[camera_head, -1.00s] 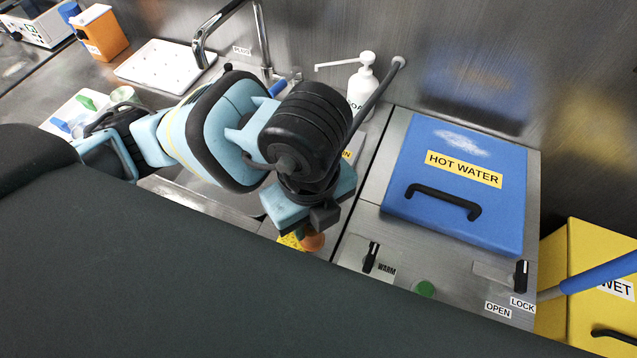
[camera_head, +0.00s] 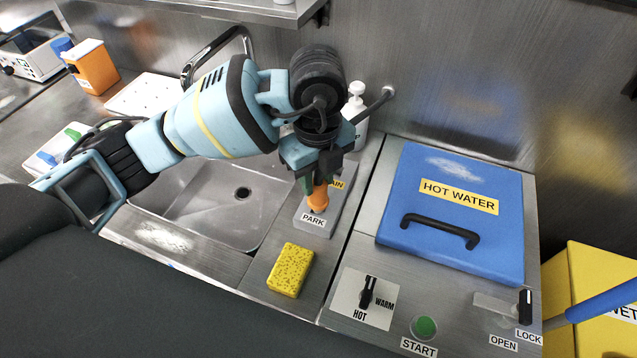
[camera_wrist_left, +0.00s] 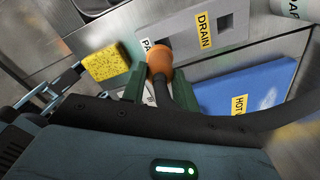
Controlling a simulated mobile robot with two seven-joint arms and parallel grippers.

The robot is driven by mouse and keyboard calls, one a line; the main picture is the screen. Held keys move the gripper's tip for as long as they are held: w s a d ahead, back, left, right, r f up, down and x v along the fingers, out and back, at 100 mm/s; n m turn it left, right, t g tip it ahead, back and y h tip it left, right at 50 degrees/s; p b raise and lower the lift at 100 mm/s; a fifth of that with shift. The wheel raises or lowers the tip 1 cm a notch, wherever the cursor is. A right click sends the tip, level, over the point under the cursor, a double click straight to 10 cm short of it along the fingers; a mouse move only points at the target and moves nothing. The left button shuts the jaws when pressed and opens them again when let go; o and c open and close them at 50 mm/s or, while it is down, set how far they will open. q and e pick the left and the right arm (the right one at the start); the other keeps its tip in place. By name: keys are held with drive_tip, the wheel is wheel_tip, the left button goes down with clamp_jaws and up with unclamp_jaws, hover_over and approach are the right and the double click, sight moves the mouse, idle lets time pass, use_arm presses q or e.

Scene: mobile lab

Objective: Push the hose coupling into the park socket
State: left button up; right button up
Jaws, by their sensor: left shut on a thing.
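The orange hose coupling (camera_head: 319,199) is held in my left gripper (camera_head: 318,182), pointing down at the PARK end of a grey socket block (camera_head: 341,209). In the left wrist view, the coupling (camera_wrist_left: 158,62) sits between the green fingers of the gripper (camera_wrist_left: 160,88), close to the PARK label. The coupling and fingers cover the park socket, so I cannot tell whether the tip is inside it or just above. The DRAIN label (camera_wrist_left: 204,30) is on the block's other half. A dark hose runs back from the coupling. My right gripper is not in view.
A yellow sponge (camera_head: 291,270) lies in front of the block. The sink (camera_head: 226,190) is to the left. A blue HOT WATER lid (camera_head: 455,240) is to the right, with the HOT/WARM knob (camera_head: 367,292) in front. A soap bottle (camera_head: 357,110) stands behind.

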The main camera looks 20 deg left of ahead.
sight(318, 186)
use_arm(q)
drive_tip(key=shift+w, duration=0.1)
drive_tip(key=shift+w, duration=0.35)
wheel_tip(318, 186, down, 3)
drive_tip(key=shift+a+f, duration=0.1)
drive_tip(key=shift+f, duration=0.2)
drive_tip(key=shift+f, duration=0.15)
drive_tip(key=o, duration=1.1)
